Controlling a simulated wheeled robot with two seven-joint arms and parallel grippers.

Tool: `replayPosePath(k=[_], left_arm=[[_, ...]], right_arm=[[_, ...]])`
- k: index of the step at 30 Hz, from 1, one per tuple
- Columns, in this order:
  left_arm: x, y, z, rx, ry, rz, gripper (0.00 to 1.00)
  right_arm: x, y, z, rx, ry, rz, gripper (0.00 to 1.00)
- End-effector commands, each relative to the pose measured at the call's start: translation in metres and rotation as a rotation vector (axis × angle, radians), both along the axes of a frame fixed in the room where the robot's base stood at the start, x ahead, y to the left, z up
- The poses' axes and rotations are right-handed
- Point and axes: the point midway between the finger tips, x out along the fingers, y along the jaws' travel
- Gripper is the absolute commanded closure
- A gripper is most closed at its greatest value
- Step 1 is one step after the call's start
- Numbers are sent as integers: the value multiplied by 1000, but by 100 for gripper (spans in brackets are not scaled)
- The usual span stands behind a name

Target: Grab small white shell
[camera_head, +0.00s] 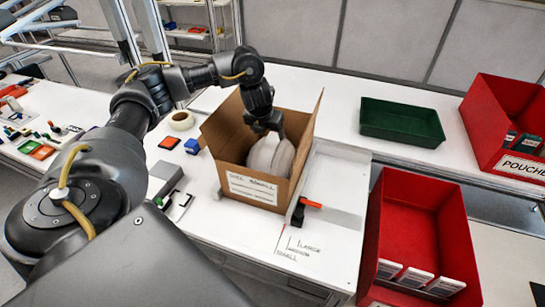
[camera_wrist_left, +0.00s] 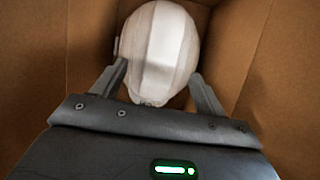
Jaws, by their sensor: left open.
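A white helmet shell (camera_head: 270,155) lies inside an open cardboard box (camera_head: 255,190) with a handwritten label on its front. My left gripper (camera_head: 266,130) reaches down into the box from above, at the shell. In the left wrist view the white shell (camera_wrist_left: 158,50) fills the middle, with the brown box walls (camera_wrist_left: 35,60) around it. The fingers of the left gripper (camera_wrist_left: 158,85) are open, one on each side of the shell's near end. I cannot tell whether they touch it. My right gripper does not show.
A green tray (camera_head: 402,122) stands to the right of the box, with red bins (camera_head: 425,225) further right. A tape roll (camera_head: 181,120) and small blue blocks (camera_head: 192,146) lie left of the box. An orange-and-black tool (camera_head: 305,207) lies by its front right.

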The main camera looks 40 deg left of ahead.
Motion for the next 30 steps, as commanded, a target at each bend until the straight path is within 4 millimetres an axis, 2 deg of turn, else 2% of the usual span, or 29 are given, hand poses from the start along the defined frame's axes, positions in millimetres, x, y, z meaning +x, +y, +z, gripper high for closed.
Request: replayPosePath(k=[5,14,23,25,30], left_arm=[[2,1,-6,-1,2,2,27],[22,3,-43,-1,2,4,27],[24,4,-46,0,0,2,27],[24,4,-46,0,0,2,32],[24,4,-46,0,0,2,55]], right_arm=[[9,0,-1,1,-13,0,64],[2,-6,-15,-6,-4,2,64],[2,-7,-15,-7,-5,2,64],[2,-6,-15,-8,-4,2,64],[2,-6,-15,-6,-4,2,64]])
